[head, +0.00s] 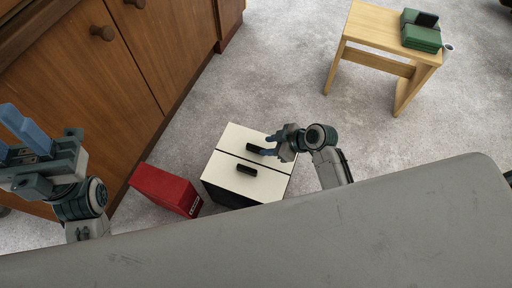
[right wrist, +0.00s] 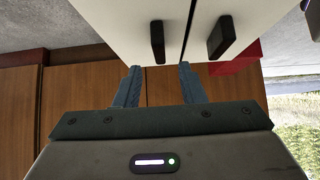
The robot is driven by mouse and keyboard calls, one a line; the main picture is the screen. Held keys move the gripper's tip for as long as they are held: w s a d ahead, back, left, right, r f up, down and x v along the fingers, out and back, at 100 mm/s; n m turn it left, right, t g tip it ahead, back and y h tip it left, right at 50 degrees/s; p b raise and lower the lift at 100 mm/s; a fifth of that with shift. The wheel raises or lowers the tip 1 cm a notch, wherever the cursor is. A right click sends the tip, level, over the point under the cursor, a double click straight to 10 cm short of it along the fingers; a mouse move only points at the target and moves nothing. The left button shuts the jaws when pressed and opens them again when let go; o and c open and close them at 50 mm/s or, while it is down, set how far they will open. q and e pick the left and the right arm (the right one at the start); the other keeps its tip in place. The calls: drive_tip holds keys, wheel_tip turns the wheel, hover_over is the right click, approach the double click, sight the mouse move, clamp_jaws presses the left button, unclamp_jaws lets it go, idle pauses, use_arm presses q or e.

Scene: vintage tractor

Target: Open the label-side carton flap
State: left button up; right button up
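The carton (head: 228,171) stands on the carpet with a white top split by a dark seam into two shut flaps. The far flap (head: 245,135) has a black handle (head: 255,149); the near flap (head: 268,187) has another black handle (head: 246,170). I cannot tell a label on the carton. My right gripper (head: 267,145) is open and empty by the far handle. In the right wrist view, that handle (right wrist: 157,42) lies just beyond and between the fingertips, apparently not gripped. The near handle (right wrist: 222,37) is to its right. My left gripper (head: 8,130) is open and empty at the far left.
A red box (head: 165,190) with a small label stands left of the carton. A wooden cabinet (head: 90,80) fills the left. A wooden stool (head: 380,28) bears green boxes (head: 421,38) at the upper right. Carpet between carton and stool is clear.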

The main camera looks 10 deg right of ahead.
sight(256, 147)
drive_tip(key=b+x, duration=0.1)
drive_tip(key=x, duration=0.6)
drive_tip(key=shift+b, duration=0.4)
drive_tip(key=shift+r, duration=0.1)
clamp_jaws()
